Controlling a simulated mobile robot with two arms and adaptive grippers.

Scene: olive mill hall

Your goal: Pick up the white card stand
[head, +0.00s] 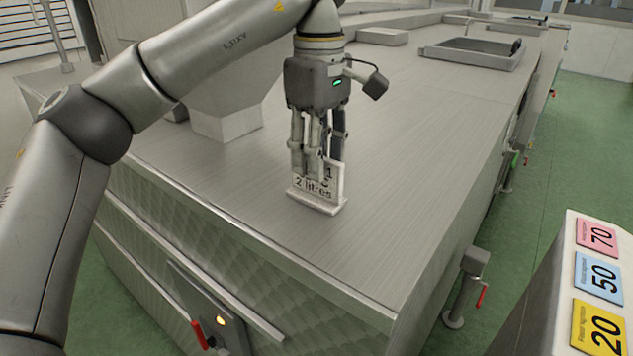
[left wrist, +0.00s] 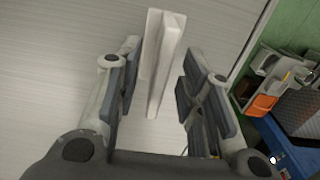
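The white card stand (head: 315,189) stands upright on the metal worktop (head: 400,150) in the head view, with "2 litres" on its card. My left gripper (head: 318,165) points down at it, with its fingers around the upper part of the card. In the left wrist view the stand (left wrist: 161,55) shows from above between the two open fingers. A gap shows on its right side, and the left finger is closer to it. I cannot tell whether that finger touches it. The upper part of the card is partly hidden by the fingers in the head view. My right gripper is not in view.
A metal hopper-like block (head: 226,110) stands left of the gripper. A panel with coloured number cards (head: 597,276) is at the lower right. The worktop around the stand is clear.

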